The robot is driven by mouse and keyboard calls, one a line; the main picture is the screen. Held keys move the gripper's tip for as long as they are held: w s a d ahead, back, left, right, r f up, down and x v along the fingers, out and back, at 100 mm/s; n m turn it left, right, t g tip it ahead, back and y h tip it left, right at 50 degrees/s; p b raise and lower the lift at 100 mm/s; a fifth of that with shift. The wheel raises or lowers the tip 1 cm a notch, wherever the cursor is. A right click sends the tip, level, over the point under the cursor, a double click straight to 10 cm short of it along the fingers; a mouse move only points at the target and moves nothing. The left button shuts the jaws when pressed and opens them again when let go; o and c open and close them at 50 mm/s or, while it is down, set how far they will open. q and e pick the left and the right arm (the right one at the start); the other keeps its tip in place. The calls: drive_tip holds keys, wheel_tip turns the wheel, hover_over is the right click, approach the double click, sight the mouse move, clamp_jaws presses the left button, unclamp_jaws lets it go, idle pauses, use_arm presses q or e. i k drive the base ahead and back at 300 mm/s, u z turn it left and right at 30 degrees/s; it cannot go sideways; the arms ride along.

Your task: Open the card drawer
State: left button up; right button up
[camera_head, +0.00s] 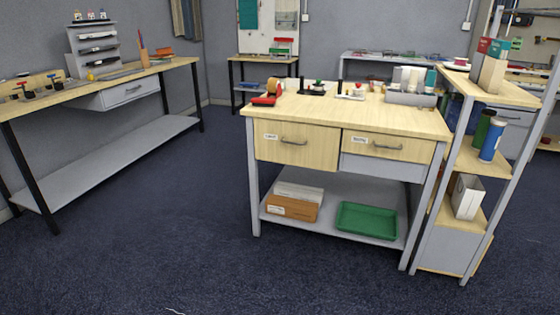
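A wooden-topped workbench (350,112) stands ahead, right of the middle. It has two light-wood drawers side by side under its top. The left drawer (310,152) is deeper, with a grey bar handle (293,142) and a small white label (271,137). The right drawer (410,152) is shallower, with a similar handle (387,147) and label (360,140), above a grey panel. Both fronts look shut. The label print is too small for me to tell which is the card drawer. Neither of my grippers is in view.
A tape dispenser (268,93) and other items stand along the workbench's back. Its lower shelf holds a cardboard box (292,206) and a green tray (367,220). A shelf rack (472,165) stands close on the right. Dark blue carpet (170,240) is clear in front.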

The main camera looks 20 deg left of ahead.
sight(312, 146)
drive_tip(key=u, duration=1.55)
drive_tip(key=i, duration=2.45)
drive_tip(key=z, duration=1.5)
drive_tip(key=i, duration=0.75)
drive_tip(key=z, duration=0.1)
